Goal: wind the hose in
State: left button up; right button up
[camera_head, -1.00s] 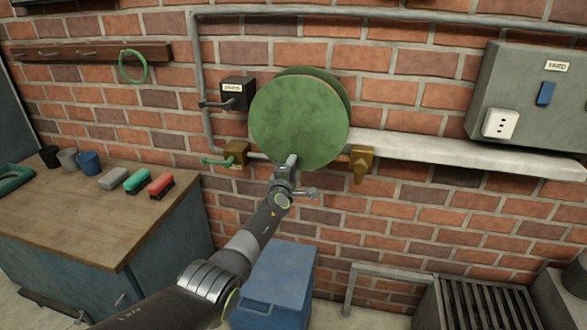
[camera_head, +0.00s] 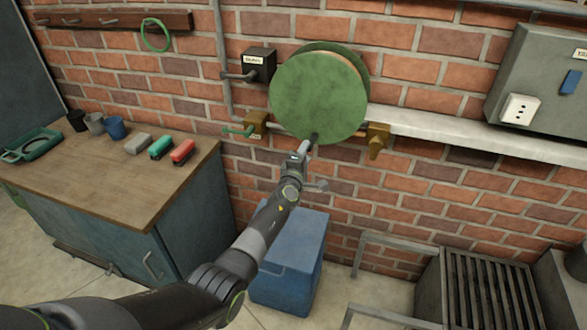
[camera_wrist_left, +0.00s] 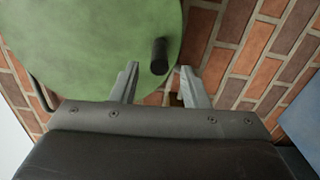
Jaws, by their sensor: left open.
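A round green reel (camera_head: 318,97) is mounted on the brick wall, its flat face towards me. A short dark handle knob (camera_head: 314,138) sticks out near the bottom of that face; it also shows in the left wrist view (camera_wrist_left: 159,57). My left gripper (camera_head: 303,150) is just below the knob. In the left wrist view the two fingers of the left gripper (camera_wrist_left: 159,70) are apart, with the knob showing between and a little beyond their tips. I cannot tell whether they touch it. No length of hose is clearly visible. My right gripper is out of view.
Brass fittings (camera_head: 378,140) flank the reel, the left one (camera_head: 257,124) with a green part. A black switch box (camera_head: 259,65) is at upper left. A blue box (camera_head: 290,262) stands below. A workbench (camera_head: 90,190) with cups and brushes is at left; a white ledge (camera_head: 440,130) runs right.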

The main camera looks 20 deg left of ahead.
pick_arm(q)
jog(key=s+p, duration=0.4)
jog(key=s, duration=0.6)
jog(key=shift+s+a, duration=0.25)
jog(key=shift+s, duration=0.1)
